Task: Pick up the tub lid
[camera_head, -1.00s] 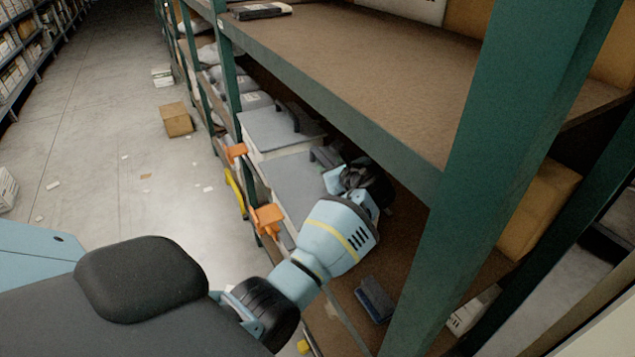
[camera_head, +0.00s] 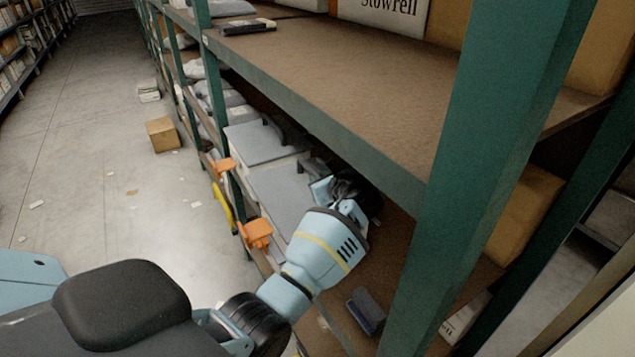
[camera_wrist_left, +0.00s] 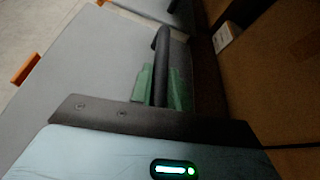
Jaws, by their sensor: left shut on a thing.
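The tub lid (camera_head: 280,197) is a flat grey lid with a dark raised bar handle (camera_wrist_left: 161,60), on a pale tub on the lower shelf. My left gripper (camera_head: 338,190) reaches in under the upper shelf at the lid's right side. In the left wrist view its green finger pads (camera_wrist_left: 160,88) sit on both sides of the dark handle, shut on it. The lid (camera_wrist_left: 92,65) fills the left of that view. I cannot tell whether it is lifted off the tub. My right gripper is not in view.
Another grey-lidded tub (camera_head: 258,143) stands just behind. A green upright (camera_head: 480,150) and the upper shelf (camera_head: 330,75) bound my left arm closely. Orange clips (camera_head: 257,233) line the shelf front. A dark blue object (camera_head: 366,310) lies on the lower shelf. A carton (camera_head: 162,134) sits on the aisle floor.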

